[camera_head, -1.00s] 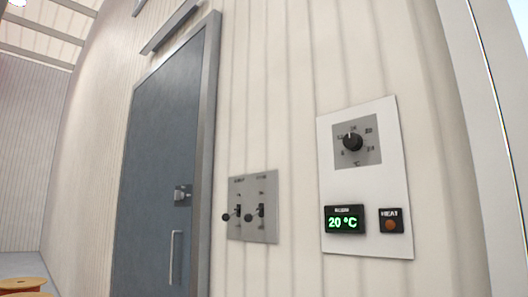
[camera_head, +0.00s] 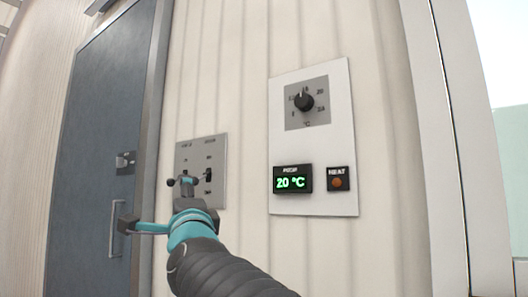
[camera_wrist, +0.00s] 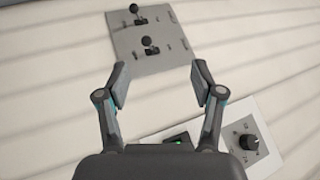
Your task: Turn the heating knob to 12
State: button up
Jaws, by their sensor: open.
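The heating knob (camera_head: 304,102) is black and round with a white pointer line, on a grey dial plate (camera_head: 322,116) on a white wall panel (camera_head: 342,150). Its pointer aims up and slightly left, near the top mark; the small numbers are hard to read. In the wrist view the knob (camera_wrist: 248,142) is at the lower right, beyond my right finger. My gripper (camera_wrist: 160,82) is open and empty, with bare wall between its fingers. In the head view my arm reaches up left of and below the white panel, apart from the knob.
A grey switch plate (camera_head: 218,150) with two black levers is left of the panel; it also shows at the top of the wrist view (camera_wrist: 160,60). Below the knob are a green 20 °C display (camera_head: 292,179) and a HEAT lamp (camera_head: 338,182). A blue-grey door (camera_head: 100,120) stands left.

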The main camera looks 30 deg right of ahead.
notch_tip(320, 180, up, 5)
jog(key=d+m+t+h, duration=0.1)
jog(key=d+m+h, duration=0.25)
jog(key=m, duration=0.25)
jog(key=m+g+h+b, duration=0.3)
jog(key=m+g+h, duration=1.6)
jog(key=m, duration=1.2)
send_near(301, 102)
jog(key=p+x, duration=0.4)
jog(key=x, duration=0.5)
jog(key=shift+r+p, duration=0.15)
jog(key=shift+p, duration=0.2)
jog(key=shift+t, duration=0.3)
jog(key=c, duration=1.1)
